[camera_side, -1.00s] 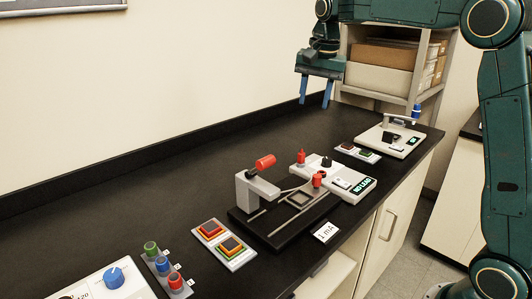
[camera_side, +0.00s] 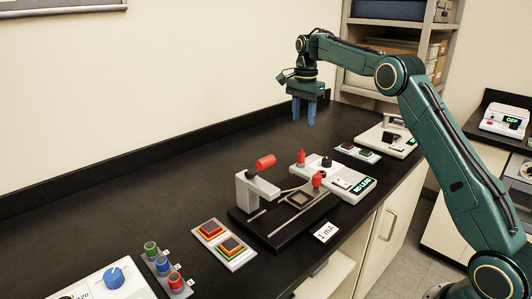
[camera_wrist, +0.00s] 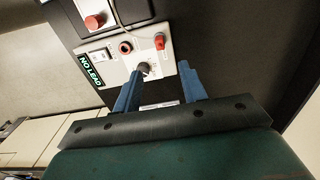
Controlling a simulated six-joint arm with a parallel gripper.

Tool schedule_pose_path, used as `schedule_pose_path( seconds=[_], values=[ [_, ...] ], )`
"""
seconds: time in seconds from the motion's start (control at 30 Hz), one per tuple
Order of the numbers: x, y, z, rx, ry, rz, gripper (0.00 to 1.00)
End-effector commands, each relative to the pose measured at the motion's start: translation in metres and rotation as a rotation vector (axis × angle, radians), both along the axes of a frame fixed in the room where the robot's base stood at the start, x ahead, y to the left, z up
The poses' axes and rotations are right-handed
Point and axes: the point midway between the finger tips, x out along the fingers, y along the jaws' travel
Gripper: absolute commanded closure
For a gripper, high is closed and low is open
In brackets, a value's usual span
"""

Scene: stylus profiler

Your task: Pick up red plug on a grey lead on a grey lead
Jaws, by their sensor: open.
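The red plug (camera_side: 300,157) stands upright at the far-left corner of a white box in the side view. In the wrist view the red plug (camera_wrist: 160,41) shows at the box's right end. A thin grey lead (camera_wrist: 121,25) curves near it; the exact join is too small to tell. My gripper (camera_side: 304,122) points down above the black bench, up and beyond the plug, and apart from it. In the wrist view the two blue fingers of my gripper (camera_wrist: 160,70) are spread with nothing between them, and the plug lies beyond their tips.
The white box (camera_side: 349,170) carries a red socket (camera_side: 318,180), a black knob (camera_side: 326,163) and a "NO LEAD" display (camera_side: 363,186). A profiler with a red cylinder (camera_side: 265,161) stands beside it. A button pad (camera_side: 345,148) lies behind. The bench's back left is clear.

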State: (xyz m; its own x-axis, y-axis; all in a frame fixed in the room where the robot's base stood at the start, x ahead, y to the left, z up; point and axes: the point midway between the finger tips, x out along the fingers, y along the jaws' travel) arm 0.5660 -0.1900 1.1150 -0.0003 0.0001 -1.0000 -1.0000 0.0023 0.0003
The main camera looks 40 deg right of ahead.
Motion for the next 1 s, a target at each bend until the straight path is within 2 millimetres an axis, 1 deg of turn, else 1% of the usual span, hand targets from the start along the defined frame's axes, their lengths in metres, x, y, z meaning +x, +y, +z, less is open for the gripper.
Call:
schedule_pose_path(
  seconds=[0.17, 0.27, 0.37, 0.7, 0.83, 1.0],
  values=[
    [0.0, 0.0, -0.006, 0.0, 0.001, 0.001, 0.58],
    [0.0, 0.0, -0.014, 0.001, 0.002, 0.002, 0.58],
    [-0.001, 0.0, -0.025, 0.001, 0.002, 0.002, 0.58],
    [-0.001, 0.0, -0.073, 0.001, 0.003, 0.002, 0.58],
    [-0.001, 0.0, -0.083, 0.001, 0.002, 0.002, 0.58],
    [0.0, 0.0, -0.086, 0.0, -0.001, 0.002, 0.58]
  ],
)
